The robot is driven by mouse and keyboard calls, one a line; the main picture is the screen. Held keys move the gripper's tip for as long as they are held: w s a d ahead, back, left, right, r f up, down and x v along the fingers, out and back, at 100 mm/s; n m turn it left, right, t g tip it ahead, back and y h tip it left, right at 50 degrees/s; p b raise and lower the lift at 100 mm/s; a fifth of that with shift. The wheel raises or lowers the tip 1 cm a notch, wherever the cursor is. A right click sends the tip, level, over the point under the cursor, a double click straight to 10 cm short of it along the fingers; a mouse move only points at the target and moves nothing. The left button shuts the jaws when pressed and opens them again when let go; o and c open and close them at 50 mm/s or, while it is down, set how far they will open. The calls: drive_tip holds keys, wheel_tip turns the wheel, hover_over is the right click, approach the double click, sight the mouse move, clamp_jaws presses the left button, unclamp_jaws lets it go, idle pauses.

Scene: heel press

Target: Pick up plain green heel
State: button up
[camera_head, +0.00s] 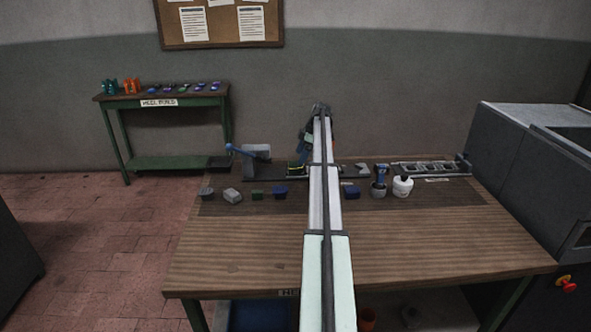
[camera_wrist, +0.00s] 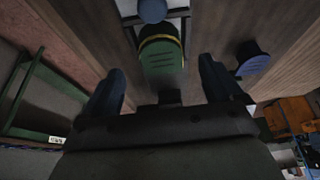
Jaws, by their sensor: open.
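A small plain green heel (camera_head: 257,194) sits in a row on the dark mat of the bench in the head view, left of a blue heel (camera_head: 280,192). A second green piece with a yellow band (camera_head: 297,168) stands near the press, partly hidden by my arm. In the wrist view, a green piece with a yellow band (camera_wrist: 162,62) is ahead of my gripper (camera_wrist: 165,85), between the lines of its two spread fingers. My gripper is open and nothing is seen held. In the head view my arm hides most of the gripper.
A grey press with a blue-knobbed lever (camera_head: 256,152) stands behind the row. Grey blocks (camera_head: 232,195) lie left of the green heel.

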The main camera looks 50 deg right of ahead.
drive_tip(key=shift+x, duration=2.6)
drive_tip(key=shift+a, duration=0.1)
drive_tip(key=c, duration=1.2)
drive_tip(key=shift+r, duration=0.1)
